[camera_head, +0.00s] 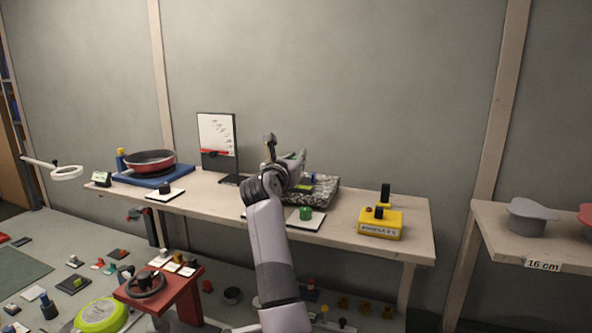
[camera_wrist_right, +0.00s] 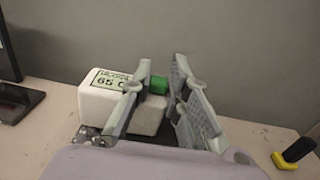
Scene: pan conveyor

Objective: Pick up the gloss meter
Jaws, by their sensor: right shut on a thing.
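The gloss meter (camera_wrist_right: 97,104) is a white block with a green-edged label reading "65" and a green part at its right end, seen in the wrist view. My right gripper (camera_wrist_right: 165,95) is shut on it, with one finger across the block's front and the other finger to the right. The lower part of the meter is hidden by the gripper and my wrist. In the head view my right gripper (camera_head: 296,163) is above the back of the bench, by a speckled grey tray (camera_head: 326,192), and my arm hides most of the meter. My left gripper is not in view.
On the bench (camera_head: 345,228) are a red pan (camera_head: 150,161) on a blue base, an upright chart board (camera_head: 217,145), a green knob (camera_head: 305,213) on a white card and a yellow box (camera_head: 380,223). A red stand (camera_head: 178,297) and floor clutter lie in front.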

